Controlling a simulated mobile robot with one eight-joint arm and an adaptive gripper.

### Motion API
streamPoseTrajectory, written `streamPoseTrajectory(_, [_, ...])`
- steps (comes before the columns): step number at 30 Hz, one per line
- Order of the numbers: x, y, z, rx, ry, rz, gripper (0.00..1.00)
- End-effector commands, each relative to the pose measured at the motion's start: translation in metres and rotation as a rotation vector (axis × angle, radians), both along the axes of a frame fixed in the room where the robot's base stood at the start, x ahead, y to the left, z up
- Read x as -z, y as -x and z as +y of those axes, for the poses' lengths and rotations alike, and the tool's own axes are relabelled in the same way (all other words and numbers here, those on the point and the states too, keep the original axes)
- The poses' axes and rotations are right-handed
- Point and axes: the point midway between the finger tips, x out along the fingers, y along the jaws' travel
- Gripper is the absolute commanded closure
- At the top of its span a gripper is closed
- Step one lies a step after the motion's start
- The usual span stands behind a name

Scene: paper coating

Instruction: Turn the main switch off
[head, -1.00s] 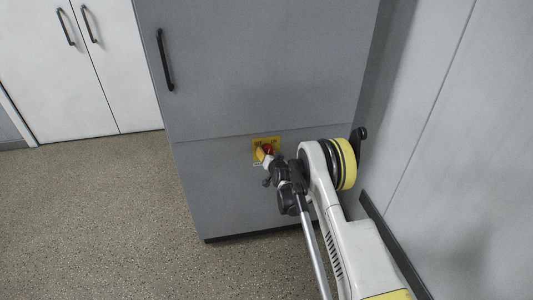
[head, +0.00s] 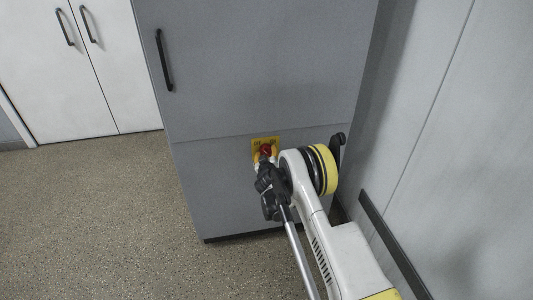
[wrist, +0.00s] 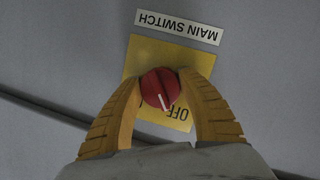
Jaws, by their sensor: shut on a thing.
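The main switch is a red round knob (wrist: 160,88) with a white pointer line, on a yellow plate (wrist: 146,54). The wrist view shows it upside down, with a "MAIN SWITCH" label (wrist: 178,27) beyond the plate. The pointer line slants down and slightly right, toward the "OFF" lettering (wrist: 179,114). My gripper (wrist: 162,82) is shut on the knob, one yellow finger on each side. In the head view, the knob (head: 266,149) shows on the yellow plate, with my gripper (head: 264,158) in front of it. Lettering left of the pointer is hidden by a finger.
The switch is on the front of a grey cabinet (head: 260,70) with a black handle (head: 164,60). A pale wall (head: 460,120) stands close on the right. White cupboards (head: 95,75) are at the back left. The speckled floor (head: 90,220) on the left is clear.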

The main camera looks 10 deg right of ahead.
Motion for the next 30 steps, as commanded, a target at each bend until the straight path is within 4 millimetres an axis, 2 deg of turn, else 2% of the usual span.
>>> streamPoseTrajectory(9, [-0.0006, -0.0005, 0.0012, -0.003, 0.133, -0.001, 0.84])
streamPoseTrajectory(26, [-0.0003, -0.0003, 0.0007, -0.002, 0.166, -0.001, 0.84])
streamPoseTrajectory(27, [-0.0002, -0.0003, 0.0005, -0.002, 0.166, -0.001, 0.51])
streamPoseTrajectory(29, [-0.0002, -0.0002, 0.0004, -0.001, 0.165, 0.0, 0.32])
streamPoseTrajectory(30, [-0.0002, -0.0002, 0.0003, -0.001, 0.165, 0.0, 0.29])
